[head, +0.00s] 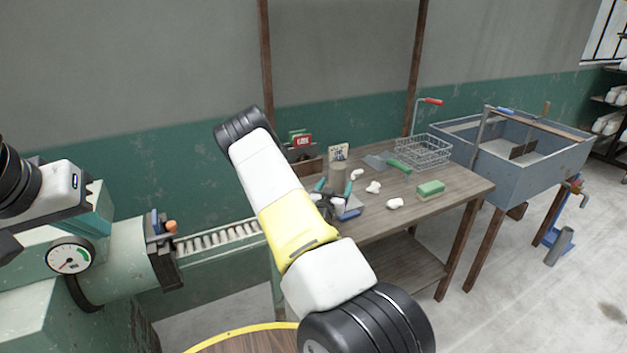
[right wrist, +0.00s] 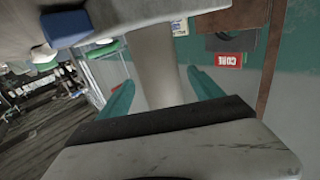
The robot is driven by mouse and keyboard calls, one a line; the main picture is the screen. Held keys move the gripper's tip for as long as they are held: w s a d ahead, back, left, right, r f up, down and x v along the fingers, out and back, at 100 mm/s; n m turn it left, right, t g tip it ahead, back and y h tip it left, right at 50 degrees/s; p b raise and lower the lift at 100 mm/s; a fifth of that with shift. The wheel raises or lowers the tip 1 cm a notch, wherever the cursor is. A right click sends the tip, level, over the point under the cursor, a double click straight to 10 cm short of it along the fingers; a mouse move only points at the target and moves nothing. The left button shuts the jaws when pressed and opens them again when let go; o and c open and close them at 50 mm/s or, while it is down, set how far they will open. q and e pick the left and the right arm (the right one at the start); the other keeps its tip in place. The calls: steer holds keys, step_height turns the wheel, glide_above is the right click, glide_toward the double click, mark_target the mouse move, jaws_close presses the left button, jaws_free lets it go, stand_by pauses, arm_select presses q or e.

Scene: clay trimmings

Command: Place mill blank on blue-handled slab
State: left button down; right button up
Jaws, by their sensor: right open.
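A grey upright cylinder, which looks like the mill blank (head: 337,173), stands on the wooden table. My right gripper (head: 334,187) has one teal finger on each side of it and is open. In the right wrist view the blank (right wrist: 152,72) shows between the spread fingers, with a gap on at least one side. A blue piece (head: 349,213), perhaps the handle of the blue-handled slab, lies just right of my right gripper; the slab itself is mostly hidden. My left gripper (head: 98,208) is at the far left, partly visible; its jaws cannot be read.
A metal trough (head: 540,165) stands right. A roller conveyor (head: 218,239) and gauged machine (head: 115,255) are left.

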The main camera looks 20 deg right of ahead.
steer(key=v, duration=1.1)
steer(key=shift+s+a, duration=0.15)
steer(key=shift+a, duration=0.1)
steer(key=shift+a+r+m+g, duration=0.1)
steer(key=shift+r+m+g, duration=0.05)
steer(key=shift+m+g, duration=0.25)
steer(key=s+a+r+n+g+y, duration=0.2)
steer(key=a+r+g+y, duration=0.1)
steer(key=a+r+y, duration=1.1)
steer(key=s+a+r+n+g, duration=0.2)
steer(key=s+a+r+n, duration=0.2)
steer(key=s+a+r, duration=0.45)
steer(key=s+d+r+n, duration=0.1)
steer(key=s+r, duration=0.1)
steer(key=s, duration=0.6)
steer(key=s+d+r+n+g, duration=0.1)
steer(key=s+r+n, duration=0.1)
steer(key=s, duration=0.6)
steer(key=shift+d+r+n+g, duration=0.25)
steer(key=shift+r+n+g, duration=0.05)
steer(key=shift+r, duration=0.2)
